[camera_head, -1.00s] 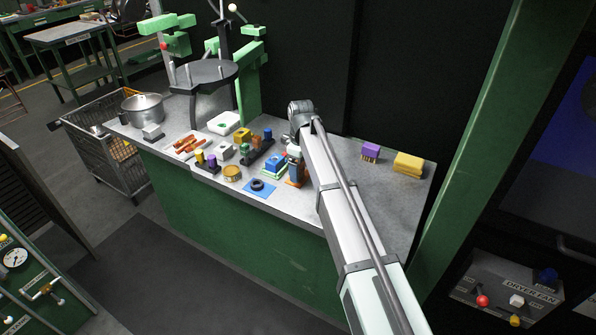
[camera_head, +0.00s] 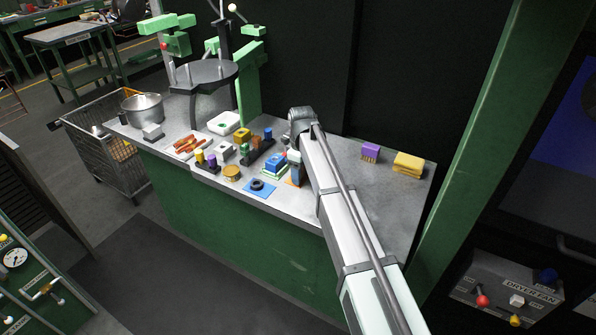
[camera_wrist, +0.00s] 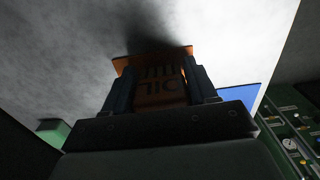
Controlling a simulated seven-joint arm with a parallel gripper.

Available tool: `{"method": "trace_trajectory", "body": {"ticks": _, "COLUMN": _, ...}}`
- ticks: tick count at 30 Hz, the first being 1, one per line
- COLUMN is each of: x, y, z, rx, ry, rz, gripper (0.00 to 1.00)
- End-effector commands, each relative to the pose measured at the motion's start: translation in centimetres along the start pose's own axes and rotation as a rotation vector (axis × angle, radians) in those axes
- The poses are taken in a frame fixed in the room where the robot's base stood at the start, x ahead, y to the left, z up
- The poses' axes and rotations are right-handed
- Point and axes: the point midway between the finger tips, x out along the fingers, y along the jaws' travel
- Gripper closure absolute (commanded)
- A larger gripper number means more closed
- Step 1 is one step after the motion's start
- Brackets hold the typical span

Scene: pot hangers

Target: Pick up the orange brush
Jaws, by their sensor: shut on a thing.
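My gripper (camera_wrist: 160,92) is shut on an orange thing (camera_wrist: 160,91). In the wrist view it stands between the two dark fingers, its face carrying dark lettering that seems to read "OIL" upside down. I cannot tell from its shape that it is a brush. In the head view only a small orange part (camera_head: 290,181) shows beside my arm, low over the bench near the blue and green pieces. Most of it is hidden there. I cannot tell whether it touches the bench.
The grey bench (camera_head: 330,215) holds a purple brush (camera_head: 370,151) and a yellow stack (camera_head: 408,164) on the right. A blue mat with a black ring (camera_head: 258,186), a tin (camera_head: 232,172) and several coloured blocks crowd the left. A pot (camera_head: 143,106) stands at the far left.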

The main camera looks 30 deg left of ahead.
Motion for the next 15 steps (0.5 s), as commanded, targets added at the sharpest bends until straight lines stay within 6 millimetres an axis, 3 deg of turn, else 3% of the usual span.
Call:
{"method": "trace_trajectory", "body": {"ticks": 8, "x": -0.2, "y": 0.0, "z": 0.0, "rx": 0.0, "ry": 0.0, "rz": 0.0, "gripper": 0.75}}
{"method": "trace_trajectory", "body": {"ticks": 15, "x": -3.0, "y": 0.1, "z": -0.1, "rx": 0.0, "ry": 0.002, "rz": 0.002, "gripper": 0.75}}
